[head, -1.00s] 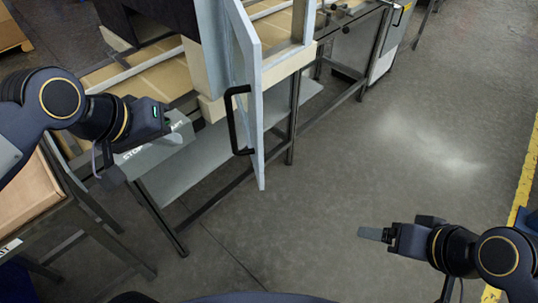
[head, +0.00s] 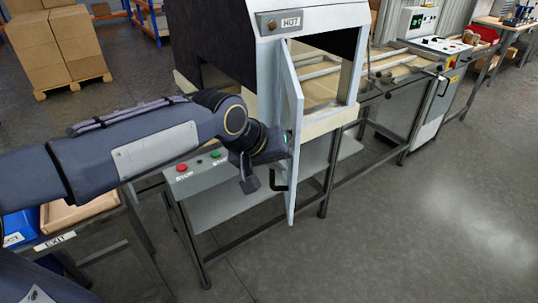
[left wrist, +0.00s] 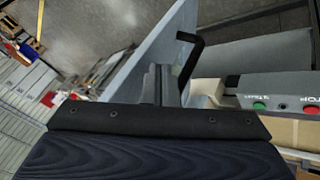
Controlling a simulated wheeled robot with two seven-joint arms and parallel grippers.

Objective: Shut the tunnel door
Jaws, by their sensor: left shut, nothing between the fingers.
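The tunnel door (head: 293,105) is a pale grey-blue panel standing open, swung out from the front of the tunnel (head: 315,20). Its black bar handle (head: 281,186) is on the door's left face, partly hidden behind my left gripper (head: 277,152). The gripper is beside that face, at handle height; its fingertips are hard to see here. In the left wrist view, the left gripper (left wrist: 158,85) is shut and empty, pointing at the door (left wrist: 155,50), with the handle (left wrist: 191,56) just right of the fingers. I cannot tell whether they touch the door. My right gripper is out of view.
A control box (head: 196,172) with red and green buttons sits below my left forearm. A table with an EXIT label (head: 62,240) stands at the lower left. A conveyor bench (head: 385,85) runs off right. The floor at the lower right is clear.

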